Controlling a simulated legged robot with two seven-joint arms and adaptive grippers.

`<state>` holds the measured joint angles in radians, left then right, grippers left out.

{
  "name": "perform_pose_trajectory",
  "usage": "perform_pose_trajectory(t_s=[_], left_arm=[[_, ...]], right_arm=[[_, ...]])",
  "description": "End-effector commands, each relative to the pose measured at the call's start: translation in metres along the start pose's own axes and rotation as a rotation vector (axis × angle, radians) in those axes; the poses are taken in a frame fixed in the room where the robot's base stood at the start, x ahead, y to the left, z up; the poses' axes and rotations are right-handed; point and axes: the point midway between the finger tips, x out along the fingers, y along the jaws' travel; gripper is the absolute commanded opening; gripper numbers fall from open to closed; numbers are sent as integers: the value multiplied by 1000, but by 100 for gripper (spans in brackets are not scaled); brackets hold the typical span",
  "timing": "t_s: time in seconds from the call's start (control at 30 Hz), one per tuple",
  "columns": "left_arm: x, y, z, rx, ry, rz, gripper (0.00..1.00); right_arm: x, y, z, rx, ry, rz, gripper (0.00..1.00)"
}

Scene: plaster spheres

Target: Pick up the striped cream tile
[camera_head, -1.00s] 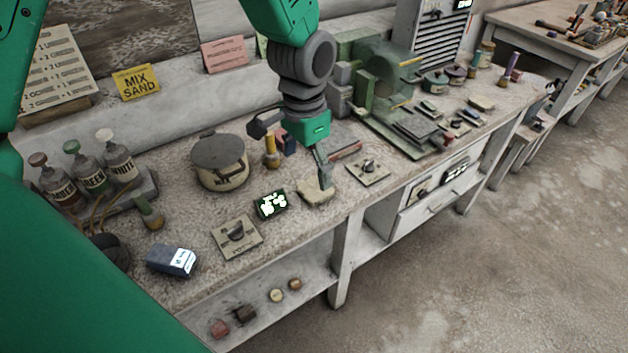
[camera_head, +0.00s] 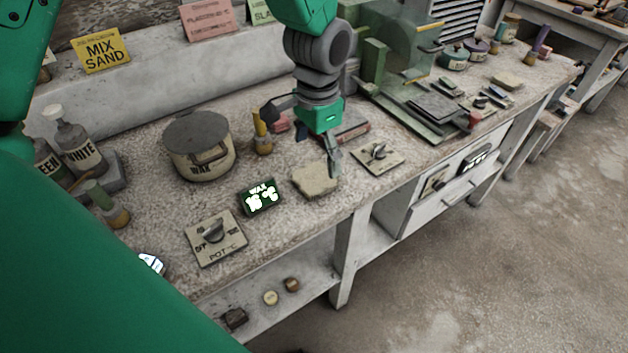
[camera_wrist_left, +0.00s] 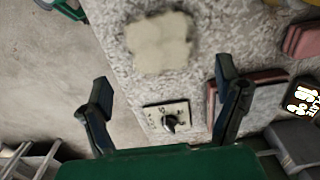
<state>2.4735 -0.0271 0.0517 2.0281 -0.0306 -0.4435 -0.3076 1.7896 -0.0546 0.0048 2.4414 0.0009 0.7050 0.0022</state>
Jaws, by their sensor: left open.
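A rough, irregular cream tile (camera_head: 315,180) lies flat on the speckled bench top near its front edge. I cannot make out stripes on it. It also shows whole and blurred in the left wrist view (camera_wrist_left: 160,42), ahead of the fingertips. My left gripper (camera_head: 302,142) is open and empty, over the bench beside the tile's far right part; one finger partly overlaps the tile's edge in the head view. In the left wrist view the fingers of the gripper (camera_wrist_left: 163,82) are spread wide with a gap before the tile. My right gripper is not in view.
A dial plate (camera_head: 377,156) and a reddish slab (camera_head: 352,131) lie right of the tile. A lit wax display (camera_head: 260,197), a pot dial plate (camera_head: 215,238) and a lidded wax pot (camera_head: 199,147) stand left. A second cream piece (camera_head: 507,81) lies far right.

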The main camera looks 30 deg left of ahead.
Motion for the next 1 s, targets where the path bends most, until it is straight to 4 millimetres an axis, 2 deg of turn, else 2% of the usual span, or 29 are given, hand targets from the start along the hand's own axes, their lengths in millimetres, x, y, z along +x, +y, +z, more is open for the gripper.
perform_pose_trajectory(t_s=[0.03, 0.27, 0.5, 0.63, 0.83, 0.87, 1.0], left_arm=[[8, 0, 0, 0, -2, 0, 84], [24, -2, 1, 0, 1, 2, 84], [61, -3, 0, -1, -1, 4, 84], [69, -2, 0, -1, 1, 2, 84], [69, -2, 0, 0, 2, 1, 84], [69, -2, 0, 0, 2, 1, 81], [69, -2, 0, 0, 2, 2, 32]], right_arm=[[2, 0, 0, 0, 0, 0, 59], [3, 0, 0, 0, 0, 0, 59], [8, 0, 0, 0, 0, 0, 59], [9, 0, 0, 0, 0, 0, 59], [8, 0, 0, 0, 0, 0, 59], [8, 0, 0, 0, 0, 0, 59], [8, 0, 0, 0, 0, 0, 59]])
